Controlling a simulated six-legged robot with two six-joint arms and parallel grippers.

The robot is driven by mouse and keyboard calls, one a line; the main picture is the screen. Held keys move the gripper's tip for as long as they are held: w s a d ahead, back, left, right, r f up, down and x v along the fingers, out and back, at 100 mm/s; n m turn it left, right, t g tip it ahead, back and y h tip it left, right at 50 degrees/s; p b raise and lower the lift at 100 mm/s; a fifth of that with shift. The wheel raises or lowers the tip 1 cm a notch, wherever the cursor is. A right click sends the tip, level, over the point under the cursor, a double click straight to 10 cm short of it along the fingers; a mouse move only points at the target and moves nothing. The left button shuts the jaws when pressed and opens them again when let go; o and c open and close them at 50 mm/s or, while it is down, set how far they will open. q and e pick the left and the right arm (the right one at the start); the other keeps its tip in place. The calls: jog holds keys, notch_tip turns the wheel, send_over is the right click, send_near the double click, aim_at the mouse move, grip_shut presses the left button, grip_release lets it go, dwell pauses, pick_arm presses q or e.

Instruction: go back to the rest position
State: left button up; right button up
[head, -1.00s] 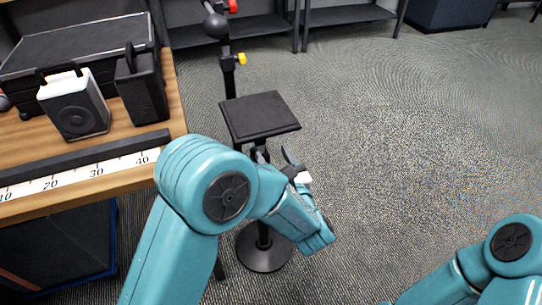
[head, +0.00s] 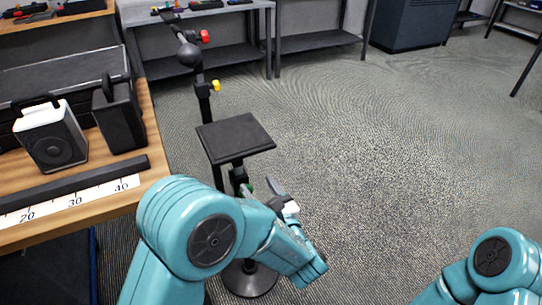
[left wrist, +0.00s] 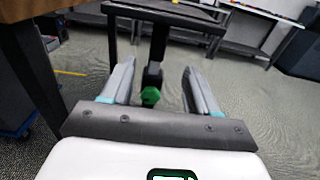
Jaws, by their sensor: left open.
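My left gripper (left wrist: 155,95) is open and empty in the left wrist view, its two fingers apart. In the head view the left gripper (head: 280,194) shows beyond my teal left arm, in front of the black stand with a flat square platform (head: 236,138). A green knob (left wrist: 150,96) on the stand's post appears between the fingers in the left wrist view, apart from them as far as I can see. My right arm shows at the lower right of the head view; its gripper is out of the frame.
A wooden table (head: 120,196) at the left holds a white speaker (head: 52,138), a black speaker (head: 120,118), a dark case (head: 60,82) and a ruler strip (head: 75,199). Grey benches (head: 225,54) stand at the back. The carpet (head: 370,150) at centre right is clear.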

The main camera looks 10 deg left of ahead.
pick_arm(q)
jog(key=s+a+f+n+g+h, duration=0.1)
jog(key=s+a+f+n+g, duration=0.1)
jog(key=s+a+f+g, duration=0.3)
jog(key=s+f+n+g, duration=0.1)
jog(key=s+f+g, duration=0.15)
jog(key=f, duration=0.55)
jog(key=s+a+f+n+g+h, duration=0.1)
jog(key=s+a+f+n+g, duration=0.1)
jog(key=s+a+f+g, duration=0.3)
jog(key=s+d+f+n+g+h, duration=0.1)
jog(key=s+d+f+n+h, duration=0.5)
jog(key=n, duration=0.7)
jog(key=s+d+f+n+g+h, duration=0.1)
jog(key=s+d+f+n+h, duration=0.2)
jog(key=s+f+n+h, duration=0.65)
notch_tip(320, 180, up, 24)
jog(key=w+n+y+p, duration=0.2)
jog(key=n+y+p, duration=0.1)
jog(key=p, duration=1.7)
jog(key=shift+w+f+p, duration=0.2)
jog(key=shift+w+p, duration=0.15)
jog(key=shift+d, duration=0.1)
